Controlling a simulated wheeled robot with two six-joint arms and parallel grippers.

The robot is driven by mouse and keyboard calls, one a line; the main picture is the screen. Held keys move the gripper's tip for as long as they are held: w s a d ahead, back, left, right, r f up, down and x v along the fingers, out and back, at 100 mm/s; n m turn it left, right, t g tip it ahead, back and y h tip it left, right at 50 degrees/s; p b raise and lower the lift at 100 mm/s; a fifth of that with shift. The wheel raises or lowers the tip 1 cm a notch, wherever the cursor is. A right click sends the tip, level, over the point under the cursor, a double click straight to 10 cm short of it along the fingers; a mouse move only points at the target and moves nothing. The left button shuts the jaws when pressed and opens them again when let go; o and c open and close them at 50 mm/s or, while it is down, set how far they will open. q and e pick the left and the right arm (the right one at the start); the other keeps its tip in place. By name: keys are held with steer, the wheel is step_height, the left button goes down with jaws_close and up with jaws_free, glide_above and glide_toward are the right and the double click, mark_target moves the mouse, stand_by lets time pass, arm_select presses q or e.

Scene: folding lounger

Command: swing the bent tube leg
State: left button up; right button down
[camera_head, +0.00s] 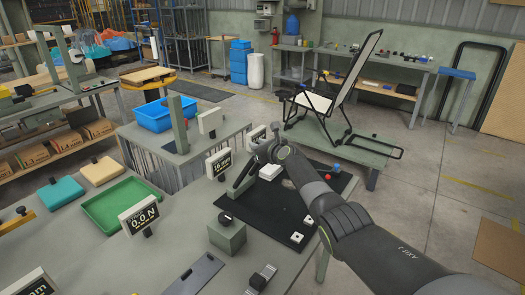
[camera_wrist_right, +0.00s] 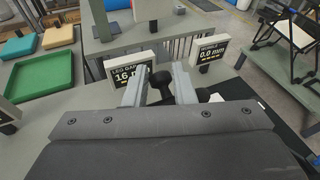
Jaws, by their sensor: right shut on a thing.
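The folding lounger (camera_head: 338,82) with a pale back panel and black tube frame stands on a low grey-green platform (camera_head: 352,155) at the back right. A bent black tube leg (camera_head: 401,154) sticks out from its base to the right. Part of the lounger shows in the wrist view (camera_wrist_right: 291,35). My right gripper (camera_head: 262,150) is over the far left part of the black mat, well apart from the lounger. In the wrist view its fingers (camera_wrist_right: 160,84) are shut on a dark rounded knob (camera_wrist_right: 161,80). What the knob belongs to is mostly hidden. My left gripper is out of view.
A leg gap display (camera_wrist_right: 128,72) and a second display (camera_wrist_right: 211,51) stand just beyond my right gripper. The black mat (camera_head: 275,215) holds small white blocks and a red ball. A green tray (camera_head: 118,203) and a grey-green block (camera_head: 227,234) stand left of it.

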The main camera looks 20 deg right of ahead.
steer(key=shift+w+a+r, duration=0.25)
steer(key=shift+w+r, duration=0.1)
steer(key=shift+r, duration=0.1)
steer(key=c, duration=1.3)
jaws_free()
steer(key=shift+o, duration=0.5)
steer(key=shift+f, duration=0.1)
